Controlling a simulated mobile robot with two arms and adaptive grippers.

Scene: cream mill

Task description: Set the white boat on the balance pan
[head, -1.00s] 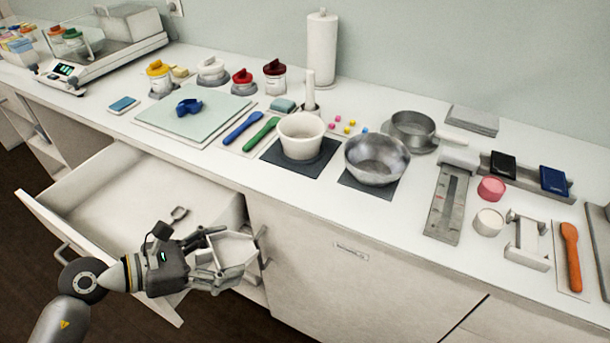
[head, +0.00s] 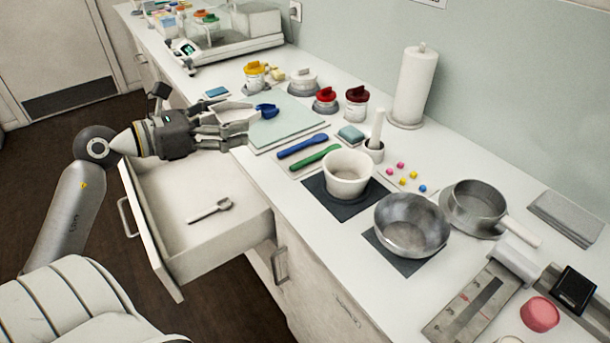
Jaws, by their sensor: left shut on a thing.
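My left gripper (head: 238,130) is shut on the white boat (head: 234,113), a pale shallow dish partly hidden by the fingers. It holds the boat over the near left edge of the counter, beside the pale green mat (head: 288,132). The balance (head: 238,43) stands farther back along the counter at the upper left, with a lit green display at its near left end. The surface of its pan cannot be made out clearly. My right gripper is not in view.
An open drawer (head: 155,235) with a small metal spoon (head: 211,211) juts out below the gripper. A yellow-lidded jar (head: 255,76) and a blue sponge (head: 217,92) stand between mat and balance.

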